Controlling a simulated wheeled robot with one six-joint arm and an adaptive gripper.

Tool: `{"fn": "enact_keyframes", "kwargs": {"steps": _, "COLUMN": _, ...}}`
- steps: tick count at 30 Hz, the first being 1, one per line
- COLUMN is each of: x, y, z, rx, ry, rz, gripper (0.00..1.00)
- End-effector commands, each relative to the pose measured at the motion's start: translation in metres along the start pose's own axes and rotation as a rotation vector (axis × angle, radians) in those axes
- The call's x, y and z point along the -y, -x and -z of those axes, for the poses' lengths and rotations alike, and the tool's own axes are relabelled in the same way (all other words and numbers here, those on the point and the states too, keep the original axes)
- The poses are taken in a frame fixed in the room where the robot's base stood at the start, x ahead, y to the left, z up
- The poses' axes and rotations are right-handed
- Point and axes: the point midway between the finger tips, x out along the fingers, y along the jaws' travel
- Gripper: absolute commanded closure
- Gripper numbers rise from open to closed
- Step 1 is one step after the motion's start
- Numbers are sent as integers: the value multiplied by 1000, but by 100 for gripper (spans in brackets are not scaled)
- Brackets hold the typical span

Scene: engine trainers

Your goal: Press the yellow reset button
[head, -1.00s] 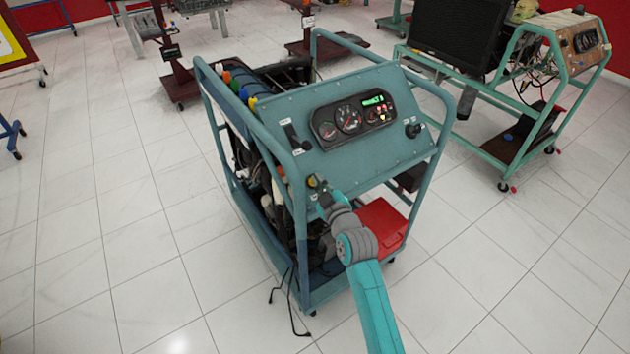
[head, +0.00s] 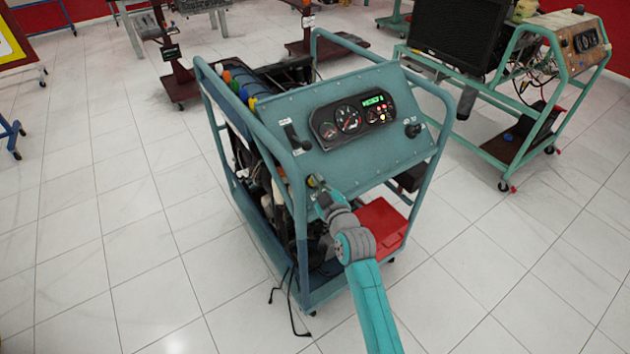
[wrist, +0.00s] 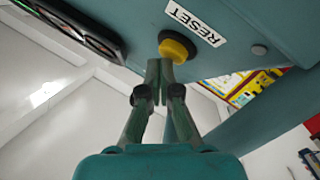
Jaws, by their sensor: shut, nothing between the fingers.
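The yellow reset button (wrist: 176,46) sits in a dark ring on the teal panel in the wrist view, beside a white RESET label (wrist: 195,23). My gripper (wrist: 160,66) is shut and empty. Its fingertips are just below the button in that view, at or very near its lower edge; I cannot tell whether they touch. In the head view my gripper (head: 319,188) is at the lower left of the sloped control panel (head: 350,165), and the arm mostly hides the button there.
The panel carries a gauge cluster (head: 352,115) with lit displays, a lever (head: 297,137) at left and a knob (head: 413,130) at right. A tubular frame surrounds the trainer. A red box (head: 380,225) sits low near my arm. Open tiled floor lies to the left.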

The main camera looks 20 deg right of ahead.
Motion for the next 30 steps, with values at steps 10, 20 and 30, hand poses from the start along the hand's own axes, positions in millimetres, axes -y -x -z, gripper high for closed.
{"fn": "enact_keyframes", "kwargs": {"steps": 10, "x": 2, "y": -3, "z": -2, "rx": 1, "ry": 0, "rz": 1, "gripper": 100}}
{"fn": "enact_keyframes", "kwargs": {"steps": 20, "x": 3, "y": -3, "z": -3, "rx": 1, "ry": 0, "rz": 1, "gripper": 100}}
{"fn": "enact_keyframes", "kwargs": {"steps": 30, "x": -2, "y": 3, "z": 1, "rx": 1, "ry": 0, "rz": 1, "gripper": 100}}
